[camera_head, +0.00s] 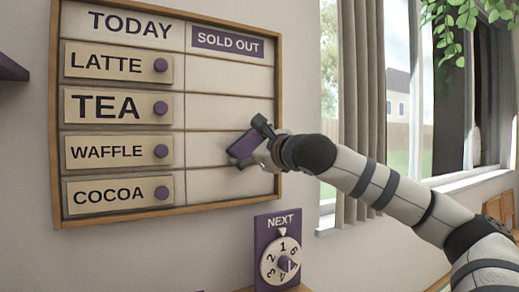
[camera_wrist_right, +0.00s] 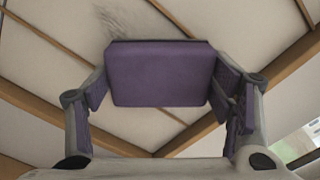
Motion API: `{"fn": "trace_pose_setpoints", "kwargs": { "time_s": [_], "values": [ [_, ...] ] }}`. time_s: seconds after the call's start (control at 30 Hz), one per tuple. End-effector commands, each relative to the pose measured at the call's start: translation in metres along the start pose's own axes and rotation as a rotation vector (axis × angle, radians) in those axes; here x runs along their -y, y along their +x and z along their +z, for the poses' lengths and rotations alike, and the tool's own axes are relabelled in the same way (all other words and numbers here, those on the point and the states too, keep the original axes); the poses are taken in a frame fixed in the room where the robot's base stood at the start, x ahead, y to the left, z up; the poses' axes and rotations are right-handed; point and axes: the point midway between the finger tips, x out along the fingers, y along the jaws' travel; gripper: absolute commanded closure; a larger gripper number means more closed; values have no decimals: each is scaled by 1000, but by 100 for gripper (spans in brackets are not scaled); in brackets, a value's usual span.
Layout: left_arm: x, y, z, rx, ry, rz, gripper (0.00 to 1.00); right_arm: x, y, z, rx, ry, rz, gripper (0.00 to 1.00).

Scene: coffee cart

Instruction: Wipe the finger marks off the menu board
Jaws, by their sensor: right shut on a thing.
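The menu board (camera_head: 222,108) hangs on the wall in a wooden frame, with a "TODAY" column on the left and a "SOLD OUT" column on the right. My right gripper (camera_head: 256,150) is at the right column, level with the WAFFLE row. It is shut on a purple wiping block (camera_head: 242,146), which also fills the middle of the right wrist view (camera_wrist_right: 160,75). The block is at or very near the board; I cannot tell whether it touches. Grey streaky finger marks (camera_wrist_right: 124,20) show just beyond the block in the wrist view. My left gripper is out of view.
Plaques with purple knobs, LATTE (camera_head: 110,65), TEA (camera_head: 112,107), WAFFLE (camera_head: 112,152) and COCOA (camera_head: 112,193), fill the left column. The right column's rows hold no plaques. A purple NEXT dial (camera_head: 262,232) is below the board. A curtain (camera_head: 360,90) and window are to the right.

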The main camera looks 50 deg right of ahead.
Motion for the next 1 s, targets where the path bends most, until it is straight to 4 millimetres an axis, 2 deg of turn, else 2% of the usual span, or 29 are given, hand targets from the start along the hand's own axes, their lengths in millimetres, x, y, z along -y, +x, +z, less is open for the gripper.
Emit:
{"fn": "trace_pose_setpoints", "kwargs": {
  "time_s": [0.17, 0.4, 0.63, 1.0],
  "values": [
    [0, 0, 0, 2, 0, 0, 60, -7, 1, 4, -1, -2, 2, 48],
    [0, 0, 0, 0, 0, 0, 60, -28, -1, 22, 1, -4, 3, 48],
    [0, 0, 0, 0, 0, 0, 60, -36, -1, 28, 0, -3, 1, 48],
    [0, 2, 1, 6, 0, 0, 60, -63, 1, 50, 0, -3, 2, 48]
  ]
}}
